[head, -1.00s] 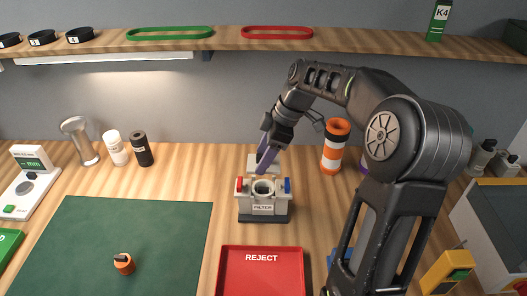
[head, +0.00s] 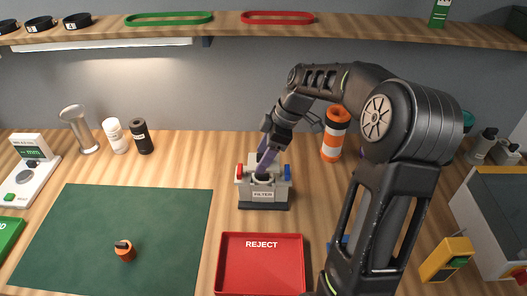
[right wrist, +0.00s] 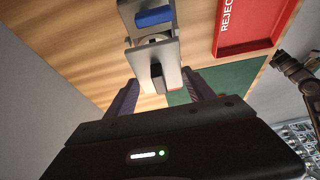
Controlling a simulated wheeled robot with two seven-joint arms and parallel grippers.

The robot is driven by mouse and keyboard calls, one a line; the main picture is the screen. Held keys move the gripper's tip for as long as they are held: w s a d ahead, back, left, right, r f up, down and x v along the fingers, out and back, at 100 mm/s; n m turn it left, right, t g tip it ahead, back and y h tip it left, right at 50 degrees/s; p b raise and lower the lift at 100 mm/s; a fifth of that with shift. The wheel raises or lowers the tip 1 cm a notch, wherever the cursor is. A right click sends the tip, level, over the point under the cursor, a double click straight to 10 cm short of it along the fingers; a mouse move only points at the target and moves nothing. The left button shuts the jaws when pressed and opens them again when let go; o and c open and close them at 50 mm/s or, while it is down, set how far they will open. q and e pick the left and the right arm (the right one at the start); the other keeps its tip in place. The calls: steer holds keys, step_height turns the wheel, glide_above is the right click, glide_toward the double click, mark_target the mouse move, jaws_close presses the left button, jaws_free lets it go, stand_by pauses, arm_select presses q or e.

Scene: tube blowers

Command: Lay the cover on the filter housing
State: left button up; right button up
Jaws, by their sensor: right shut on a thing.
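The filter housing (head: 263,195) is a pale grey block labelled FILTER on a dark base, with a red latch (head: 240,172) at left and a blue latch (head: 287,172) at right. My right gripper (head: 264,168) is low over it, its purple fingers in front of the round opening. In the right wrist view, its fingers (right wrist: 158,82) are on either side of a pale grey plate with a black knob, which looks like the cover (right wrist: 143,62). The plate overlaps the housing there; whether they touch is unclear. The opening is largely hidden. My left gripper is out of view.
A red REJECT tray (head: 262,236) lies in front of the housing. A green mat (head: 80,240) with an orange part (head: 124,252) is at left. An orange-and-white cylinder (head: 334,140) stands behind at right. A wooden shelf (head: 350,31) runs along the back wall.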

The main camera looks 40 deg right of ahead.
stand_by(0.8)
steer(key=shift+f+b, duration=0.7)
steer(key=shift+b, duration=0.3)
